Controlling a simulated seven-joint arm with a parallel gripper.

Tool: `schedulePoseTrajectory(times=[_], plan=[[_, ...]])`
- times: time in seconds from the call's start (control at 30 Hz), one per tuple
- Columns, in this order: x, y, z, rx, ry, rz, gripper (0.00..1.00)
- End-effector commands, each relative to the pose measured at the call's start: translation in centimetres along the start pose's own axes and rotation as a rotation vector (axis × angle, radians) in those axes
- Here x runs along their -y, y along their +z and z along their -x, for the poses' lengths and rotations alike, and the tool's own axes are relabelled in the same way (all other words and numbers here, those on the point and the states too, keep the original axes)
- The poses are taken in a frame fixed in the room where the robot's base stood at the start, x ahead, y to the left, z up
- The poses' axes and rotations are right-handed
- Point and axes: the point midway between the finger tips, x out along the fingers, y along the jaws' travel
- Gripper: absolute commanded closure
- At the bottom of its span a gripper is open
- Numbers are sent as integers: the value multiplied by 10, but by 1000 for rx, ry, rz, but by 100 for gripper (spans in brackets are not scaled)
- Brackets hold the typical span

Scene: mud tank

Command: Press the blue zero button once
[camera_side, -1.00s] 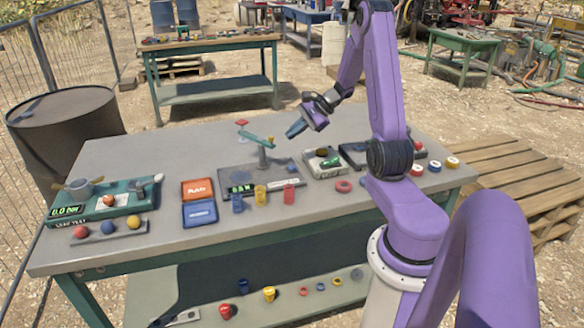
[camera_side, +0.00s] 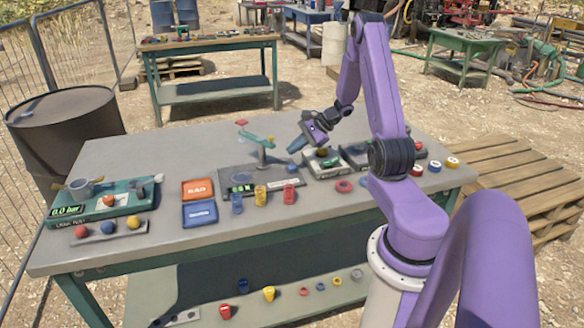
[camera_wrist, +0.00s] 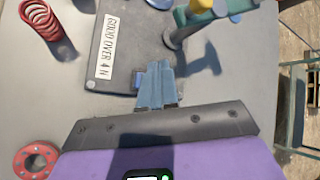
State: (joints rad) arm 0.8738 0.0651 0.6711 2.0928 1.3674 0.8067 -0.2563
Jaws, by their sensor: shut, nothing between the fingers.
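My gripper (camera_side: 295,147) is shut and empty. It points down and left over the right part of the dark tester plate (camera_side: 226,181) in the side view. In the wrist view its light-blue fingers (camera_wrist: 158,69) lie together over the edge of the dark plate (camera_wrist: 127,35). The plate has a white label reading "GOOD OVER 4 N" (camera_wrist: 105,47).
A post with a green arm (camera_side: 257,139) stands on the plate, close to the fingers. A red ring (camera_side: 344,186) lies to the right. Orange (camera_side: 198,189) and blue (camera_side: 199,213) trays lie left.

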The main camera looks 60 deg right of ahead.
Motion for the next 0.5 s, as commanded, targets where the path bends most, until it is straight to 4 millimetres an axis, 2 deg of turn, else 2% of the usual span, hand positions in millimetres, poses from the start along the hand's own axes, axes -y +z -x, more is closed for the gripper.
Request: schedulePoseTrajectory(times=[0.2,0.5], plan=[[-11,-11,-16,1,1,0,100],[-16,-16,-22,0,0,1,100]])
